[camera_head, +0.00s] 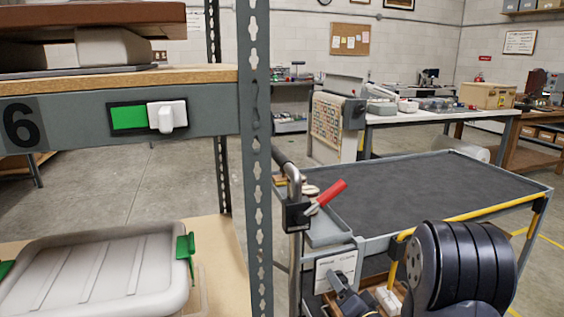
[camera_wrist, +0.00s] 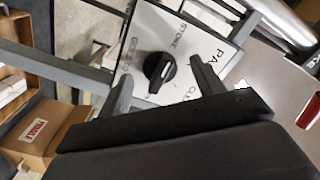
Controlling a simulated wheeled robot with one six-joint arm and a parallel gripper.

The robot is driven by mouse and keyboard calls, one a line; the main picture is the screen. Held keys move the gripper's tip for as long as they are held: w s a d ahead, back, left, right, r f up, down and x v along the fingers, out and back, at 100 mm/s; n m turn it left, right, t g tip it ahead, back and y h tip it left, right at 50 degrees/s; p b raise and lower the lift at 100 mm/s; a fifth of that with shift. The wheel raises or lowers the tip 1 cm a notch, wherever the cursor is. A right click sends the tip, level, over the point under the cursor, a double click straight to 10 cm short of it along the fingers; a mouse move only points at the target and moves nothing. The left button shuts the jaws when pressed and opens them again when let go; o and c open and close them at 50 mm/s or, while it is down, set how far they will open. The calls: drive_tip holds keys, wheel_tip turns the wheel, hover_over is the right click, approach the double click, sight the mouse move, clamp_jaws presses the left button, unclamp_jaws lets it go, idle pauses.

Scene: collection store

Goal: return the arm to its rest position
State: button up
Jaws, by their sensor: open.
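My arm (camera_head: 460,265) shows as a dark, ribbed, rounded body at the lower right of the head view, in front of the cart. In the wrist view my gripper (camera_wrist: 163,85) is open, its two dark fingers apart with nothing held between them. A black knob (camera_wrist: 158,68) on a white lettered plate (camera_wrist: 190,28) shows beyond and between the fingertips. I cannot tell whether the fingers touch it. The plate also shows in the head view (camera_head: 334,268), on the near end of the cart.
The grey cart (camera_head: 440,195) has a clear dark top, a yellow rail and a red-handled lever (camera_head: 330,192). A shelf rack (camera_head: 256,150) stands close at left, holding a pale lidded tub (camera_head: 95,270). A cardboard box (camera_wrist: 35,130) lies low left in the wrist view.

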drive_tip(key=s+d+m+p, duration=0.1)
drive_tip(key=s+d+m, duration=0.1)
drive_tip(key=s, duration=0.7)
drive_tip(key=shift+d, duration=0.45)
drive_tip(key=shift+p, duration=0.35)
